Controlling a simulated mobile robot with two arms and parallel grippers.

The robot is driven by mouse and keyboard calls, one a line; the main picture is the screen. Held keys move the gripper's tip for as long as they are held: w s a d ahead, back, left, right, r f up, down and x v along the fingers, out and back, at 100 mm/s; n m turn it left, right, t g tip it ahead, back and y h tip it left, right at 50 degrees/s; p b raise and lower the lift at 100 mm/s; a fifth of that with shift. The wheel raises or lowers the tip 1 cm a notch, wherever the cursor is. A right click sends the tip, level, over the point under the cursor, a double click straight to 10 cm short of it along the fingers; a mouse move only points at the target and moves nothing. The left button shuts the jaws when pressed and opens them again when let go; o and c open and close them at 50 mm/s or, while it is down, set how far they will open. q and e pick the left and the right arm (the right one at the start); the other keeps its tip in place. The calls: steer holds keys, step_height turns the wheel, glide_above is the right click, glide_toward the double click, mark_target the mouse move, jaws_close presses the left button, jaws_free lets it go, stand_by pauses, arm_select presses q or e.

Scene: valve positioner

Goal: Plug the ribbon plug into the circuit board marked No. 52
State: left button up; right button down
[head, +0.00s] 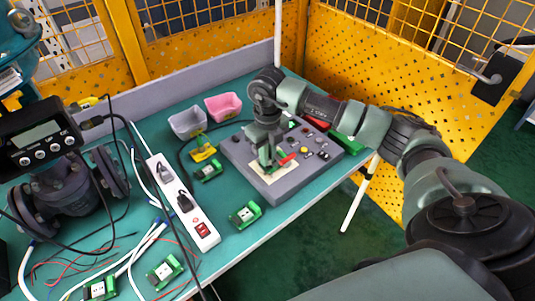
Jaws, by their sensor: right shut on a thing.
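Several small green circuit boards with white parts lie on the teal table: one near the middle (208,171), one near the front edge (245,215), and two at the lower left (165,271) (100,289). Their numbers are too small to read, so I cannot tell which is No. 52. My right gripper (268,165) points down over a cream plate on the grey panel box (279,188). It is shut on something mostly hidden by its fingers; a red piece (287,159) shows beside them. I cannot make out the ribbon plug for certain. My left gripper is not in view.
A white power strip (200,220) with black plugs crosses the table. Loose wires lie at the lower left. A valve with a display unit (40,136) stands at the left. Grey (188,123) and pink (223,106) bins stand at the back, near a yellow item (203,152).

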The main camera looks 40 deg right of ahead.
stand_by(0.4)
steer(key=shift+s+f+b, duration=0.1)
steer(key=shift+f+b, duration=0.6)
steer(key=shift+b, duration=0.05)
stand_by(2.2)
steer(key=c, duration=1.4)
jaws_free()
steer(key=shift+o, duration=0.4)
steer(key=shift+d+r, duration=0.1)
steer(key=shift+r, duration=0.05)
steer(key=shift+r, duration=0.1)
